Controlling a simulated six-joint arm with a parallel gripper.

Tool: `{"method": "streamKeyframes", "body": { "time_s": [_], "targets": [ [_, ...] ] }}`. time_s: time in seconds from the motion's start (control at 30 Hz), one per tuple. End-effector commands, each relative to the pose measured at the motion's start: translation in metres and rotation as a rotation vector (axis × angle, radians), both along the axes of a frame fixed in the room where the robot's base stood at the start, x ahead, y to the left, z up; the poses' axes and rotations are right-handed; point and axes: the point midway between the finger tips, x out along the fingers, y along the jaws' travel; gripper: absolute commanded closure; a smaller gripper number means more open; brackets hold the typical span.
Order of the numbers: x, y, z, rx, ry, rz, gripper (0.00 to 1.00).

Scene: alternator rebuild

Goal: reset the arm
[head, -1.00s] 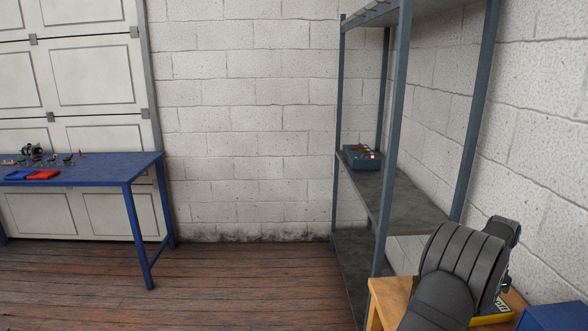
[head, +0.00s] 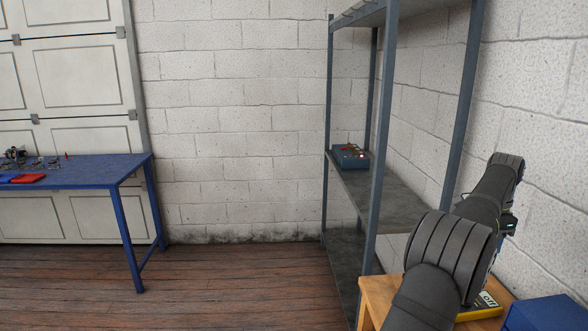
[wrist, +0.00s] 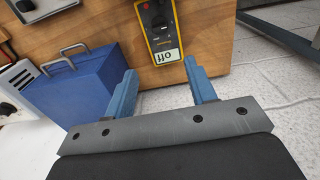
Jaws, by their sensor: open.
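My gripper (wrist: 163,92) shows in the wrist view with its two blue fingers apart and nothing between them. Beyond the fingertips is a wooden surface (wrist: 205,55) with a yellow and black device (wrist: 163,30) on it, labelled "off".
A blue box (wrist: 75,90) with metal handles lies left of the fingers. In the head view, a grey metal shelf (head: 378,190) holds a blue-grey device (head: 350,157). A blue table (head: 90,170) with small parts stands left; the floor between is clear.

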Motion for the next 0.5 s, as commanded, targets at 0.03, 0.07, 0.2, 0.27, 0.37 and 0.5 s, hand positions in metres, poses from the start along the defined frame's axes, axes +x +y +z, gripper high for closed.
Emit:
{"method": "streamKeyframes", "body": {
  "time_s": [0.03, 0.07, 0.2, 0.27, 0.37, 0.5],
  "targets": [
    [0.001, -0.001, 0.008, -0.002, -0.002, 0.000, 0.49],
    [0.000, 0.000, 0.013, -0.002, -0.002, 0.000, 0.49],
    [0.000, 0.000, -0.004, 0.004, 0.003, 0.000, 0.49],
    [-0.001, 0.001, -0.013, 0.003, 0.003, 0.000, 0.49],
    [-0.001, 0.001, -0.031, 0.003, 0.003, 0.000, 0.49],
    [-0.001, 0.001, -0.060, 0.004, 0.003, 0.000, 0.49]
  ]
}}
